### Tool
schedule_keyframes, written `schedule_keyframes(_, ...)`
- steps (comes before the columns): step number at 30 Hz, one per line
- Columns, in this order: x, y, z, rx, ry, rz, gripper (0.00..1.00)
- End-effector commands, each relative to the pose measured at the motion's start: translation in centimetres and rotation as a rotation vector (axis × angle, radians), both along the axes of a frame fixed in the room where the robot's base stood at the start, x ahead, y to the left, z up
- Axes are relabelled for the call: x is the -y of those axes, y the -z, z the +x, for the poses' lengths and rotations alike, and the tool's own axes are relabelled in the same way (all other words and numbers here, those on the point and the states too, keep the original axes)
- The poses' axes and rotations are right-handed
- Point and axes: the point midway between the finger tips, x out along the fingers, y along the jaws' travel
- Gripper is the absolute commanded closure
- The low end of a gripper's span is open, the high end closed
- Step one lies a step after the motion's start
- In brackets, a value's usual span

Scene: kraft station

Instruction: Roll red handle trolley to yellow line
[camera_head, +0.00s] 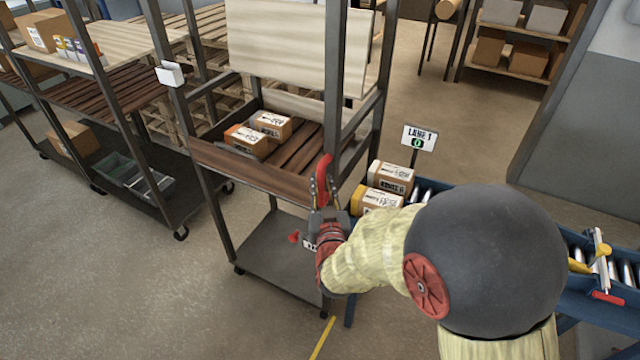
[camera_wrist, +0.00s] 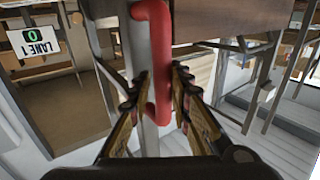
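The red handle (camera_head: 324,172) is fixed to a front post of a tall grey-framed trolley (camera_head: 262,181). My gripper (camera_head: 320,205) is at the handle. In the wrist view the gripper (camera_wrist: 157,82) has its fingers apart, one on each side of the red handle (camera_wrist: 165,45). A gap shows between the left finger and the handle; the right finger is very close, and I cannot tell whether it touches. A short piece of yellow line (camera_head: 323,338) shows on the floor just in front of the trolley; the rest is out of view.
The trolley carries boxes (camera_head: 249,141) on its middle shelf. A blue roller conveyor (camera_head: 421,190) with two boxes (camera_head: 390,178) and a LANE 1 sign (camera_head: 418,138) stands close to its right. Another trolley (camera_head: 150,185) stands at left. Floor at front left is clear.

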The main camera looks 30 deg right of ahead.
Motion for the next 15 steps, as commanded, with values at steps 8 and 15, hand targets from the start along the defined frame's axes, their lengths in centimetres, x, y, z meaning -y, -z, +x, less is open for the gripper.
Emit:
schedule_keyframes(8, 0.01, 0.04, 0.01, -0.001, 0.000, 0.000, 0.67)
schedule_keyframes(15, -0.04, -0.03, 0.05, 0.000, -0.001, 0.000, 0.67)
